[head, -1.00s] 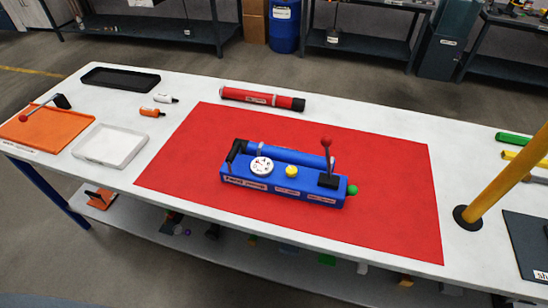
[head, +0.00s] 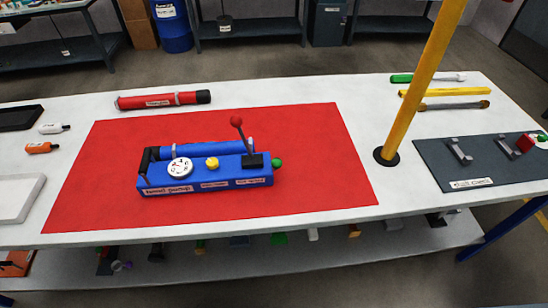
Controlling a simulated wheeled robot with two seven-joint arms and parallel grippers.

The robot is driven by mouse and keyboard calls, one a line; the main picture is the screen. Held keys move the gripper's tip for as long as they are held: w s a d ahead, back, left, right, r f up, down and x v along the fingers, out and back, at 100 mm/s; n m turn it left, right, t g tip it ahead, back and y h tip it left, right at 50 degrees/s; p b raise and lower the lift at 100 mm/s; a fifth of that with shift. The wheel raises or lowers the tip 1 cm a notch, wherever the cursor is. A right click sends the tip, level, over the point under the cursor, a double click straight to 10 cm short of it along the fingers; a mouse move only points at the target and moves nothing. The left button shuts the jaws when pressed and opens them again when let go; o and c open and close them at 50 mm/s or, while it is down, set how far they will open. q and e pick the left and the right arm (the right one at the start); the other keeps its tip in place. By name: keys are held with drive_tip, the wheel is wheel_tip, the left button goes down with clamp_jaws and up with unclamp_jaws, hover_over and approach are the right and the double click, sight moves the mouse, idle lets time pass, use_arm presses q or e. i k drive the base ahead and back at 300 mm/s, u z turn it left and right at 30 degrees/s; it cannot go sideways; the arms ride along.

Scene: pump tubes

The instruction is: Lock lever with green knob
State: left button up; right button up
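A blue pump unit (head: 222,179) lies on the red mat (head: 315,190) in the head view. It has a white round dial (head: 179,168), a yellow knob (head: 212,163) and a blue tube along its back. A lever with a red ball top (head: 236,121) rises from a black block at its right end and leans slightly left. A green knob (head: 277,163) sticks out of the unit's right end. Neither of my grippers shows in the head view.
A yellow post (head: 408,95) stands on the table right of the mat. A red tube (head: 160,99) lies behind the mat. A dark board (head: 435,165) with clamps is at right, with several coloured rods behind it. White and black trays are at left.

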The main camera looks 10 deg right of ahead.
sight(276, 163)
drive_tip(key=k, duration=0.5)
drive_tip(key=u, duration=0.85)
drive_tip(key=i, duration=0.75)
drive_tip(key=z, duration=1)
